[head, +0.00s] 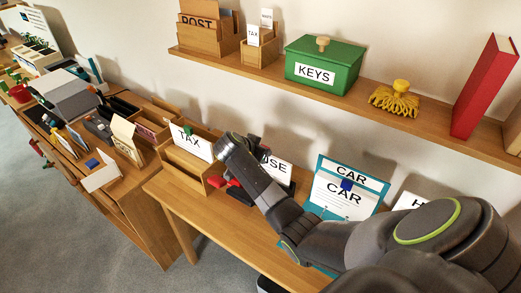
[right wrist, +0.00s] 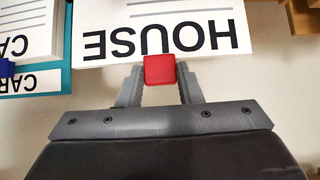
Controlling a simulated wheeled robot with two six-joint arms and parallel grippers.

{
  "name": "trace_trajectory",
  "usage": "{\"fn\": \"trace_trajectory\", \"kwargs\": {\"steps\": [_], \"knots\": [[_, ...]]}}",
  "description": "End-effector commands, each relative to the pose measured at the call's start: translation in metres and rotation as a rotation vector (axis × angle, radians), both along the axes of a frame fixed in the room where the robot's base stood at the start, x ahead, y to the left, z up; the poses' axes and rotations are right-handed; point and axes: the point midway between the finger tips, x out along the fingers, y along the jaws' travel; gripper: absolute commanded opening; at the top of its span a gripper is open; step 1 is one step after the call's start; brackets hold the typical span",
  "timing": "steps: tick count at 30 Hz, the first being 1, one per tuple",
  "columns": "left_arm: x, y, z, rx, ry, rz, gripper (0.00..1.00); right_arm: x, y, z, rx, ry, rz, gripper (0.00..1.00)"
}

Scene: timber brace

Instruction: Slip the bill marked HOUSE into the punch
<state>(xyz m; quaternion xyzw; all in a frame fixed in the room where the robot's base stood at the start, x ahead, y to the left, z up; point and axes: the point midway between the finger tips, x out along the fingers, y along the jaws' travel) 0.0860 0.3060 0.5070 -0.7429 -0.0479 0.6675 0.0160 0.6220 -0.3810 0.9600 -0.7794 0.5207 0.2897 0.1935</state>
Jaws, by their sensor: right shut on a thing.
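The bill marked HOUSE is a white sheet with black letters, partly hidden behind my right arm in the head view (head: 281,173). In the right wrist view the bill (right wrist: 205,12) appears upside down. My right gripper (right wrist: 160,78) is shut on a red clip (right wrist: 159,69) at the bill's edge. In the head view my right arm hides its fingers. A low black and red object (head: 242,195), perhaps the punch, sits on the table beside the bill, partly covered by my arm. I cannot tell whether the bill touches it. My left gripper is not in view.
A wooden box (head: 184,176) with a TAX bill (head: 193,142) stands left of my wrist. A teal CAR board (head: 328,176) with a blue clip stands right. Above, a shelf (head: 349,97) bears a green KEYS box (head: 323,66). The table's front strip is clear.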

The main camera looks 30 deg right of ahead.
Motion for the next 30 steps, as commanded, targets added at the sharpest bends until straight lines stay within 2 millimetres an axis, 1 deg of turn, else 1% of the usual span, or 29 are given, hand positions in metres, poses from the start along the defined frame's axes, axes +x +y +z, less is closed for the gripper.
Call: {"fn": "trace_trajectory", "kwargs": {"steps": [6,14,15,20,21,26,30], "knots": [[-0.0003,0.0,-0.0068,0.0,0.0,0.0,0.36,0.0002,0.0,-0.0088,-0.001,-0.001,0.001,0.0],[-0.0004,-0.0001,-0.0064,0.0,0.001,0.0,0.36,0.0002,0.0,-0.0086,0.0,-0.002,0.0,0.0],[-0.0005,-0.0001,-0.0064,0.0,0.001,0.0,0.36,0.0002,0.0,-0.0086,0.0,-0.002,0.0,0.35],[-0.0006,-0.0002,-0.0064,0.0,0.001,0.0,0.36,0.0001,-0.0001,-0.0087,-0.001,-0.001,-0.001,0.56],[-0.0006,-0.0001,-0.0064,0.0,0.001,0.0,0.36,0.0001,-0.0001,-0.0087,-0.001,-0.001,-0.001,0.58],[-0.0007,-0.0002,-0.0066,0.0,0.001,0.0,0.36,0.0,-0.0001,-0.0089,-0.001,-0.001,-0.001,0.58],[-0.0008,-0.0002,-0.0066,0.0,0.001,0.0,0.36,-0.0003,0.0,-0.0097,0.001,0.001,-0.001,0.75]]}}
